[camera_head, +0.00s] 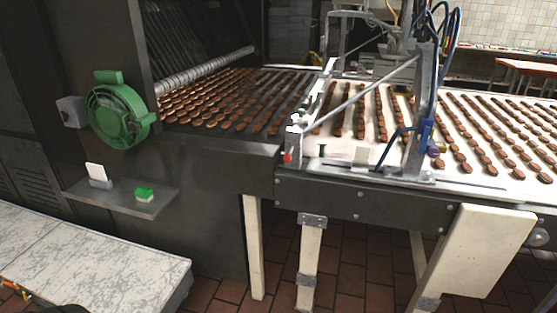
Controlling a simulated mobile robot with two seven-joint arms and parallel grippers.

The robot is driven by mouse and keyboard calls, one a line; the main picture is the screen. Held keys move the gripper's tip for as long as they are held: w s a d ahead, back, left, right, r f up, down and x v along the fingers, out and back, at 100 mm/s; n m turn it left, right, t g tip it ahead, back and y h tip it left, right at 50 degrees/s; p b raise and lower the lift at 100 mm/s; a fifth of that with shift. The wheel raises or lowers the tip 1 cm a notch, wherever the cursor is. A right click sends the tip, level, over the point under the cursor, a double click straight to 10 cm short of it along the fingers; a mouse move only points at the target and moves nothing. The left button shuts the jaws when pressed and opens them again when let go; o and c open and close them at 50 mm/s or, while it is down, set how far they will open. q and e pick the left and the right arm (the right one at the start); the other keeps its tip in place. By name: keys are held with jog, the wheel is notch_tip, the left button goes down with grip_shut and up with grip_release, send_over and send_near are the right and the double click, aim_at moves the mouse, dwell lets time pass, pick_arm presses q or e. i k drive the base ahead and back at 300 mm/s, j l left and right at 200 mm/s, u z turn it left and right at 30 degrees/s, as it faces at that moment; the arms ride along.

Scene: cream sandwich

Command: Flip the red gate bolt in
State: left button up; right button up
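A small red piece (287,157), which looks like the red gate bolt, sits at the near left corner of the metal gate frame (296,128) over the conveyor. It is too small to tell whether it is in or out. The gate frame stands across the junction between the dark oven mouth and the lighter belt. Neither of my grippers shows in this view.
Rows of brown biscuits cover the conveyor belt (375,98). A worn white table (90,262) is at the lower left.

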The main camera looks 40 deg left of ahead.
aim_at(287, 158)
jog(key=u, duration=1.15)
jog(key=i+j, duration=0.15)
jog(key=j, duration=0.2)
jog(key=i+j, duration=0.1)
jog(key=j, duration=0.2)
jog(key=u, duration=0.05)
